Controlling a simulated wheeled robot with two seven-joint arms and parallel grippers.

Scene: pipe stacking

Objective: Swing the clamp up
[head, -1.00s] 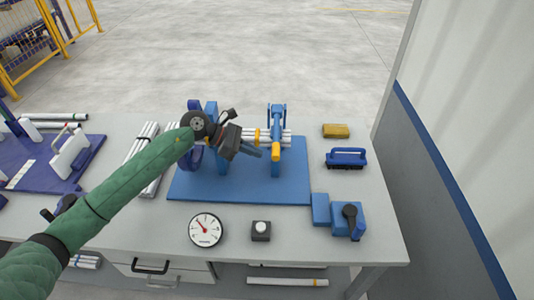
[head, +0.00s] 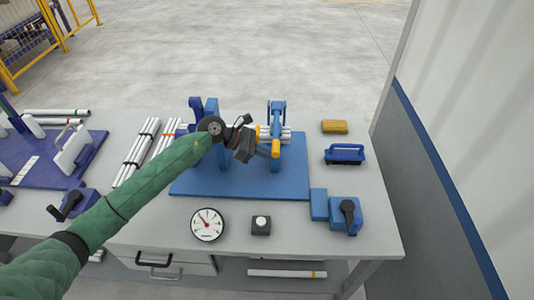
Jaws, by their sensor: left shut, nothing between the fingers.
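A blue fixture on a blue base plate (head: 240,185) has two uprights with white pipes (head: 287,135) lying across them. The clamp (head: 275,148) on the right upright (head: 276,112) shows a yellow-orange bar running down its front. My left gripper (head: 263,151) is shut and empty, its tips just left of this bar; I cannot tell whether they touch. My left arm and wrist cover part of the left upright (head: 211,106) and the pipes. A dark blue part (head: 196,106) stands beside the left upright. My right gripper is out of view.
A gauge (head: 207,224), a button box (head: 261,225) and a blue block with a black lever (head: 347,213) stand along the front. A blue brush (head: 345,154) and a yellow sponge (head: 334,127) lie at right. Bundled pipes (head: 137,152) lie at left.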

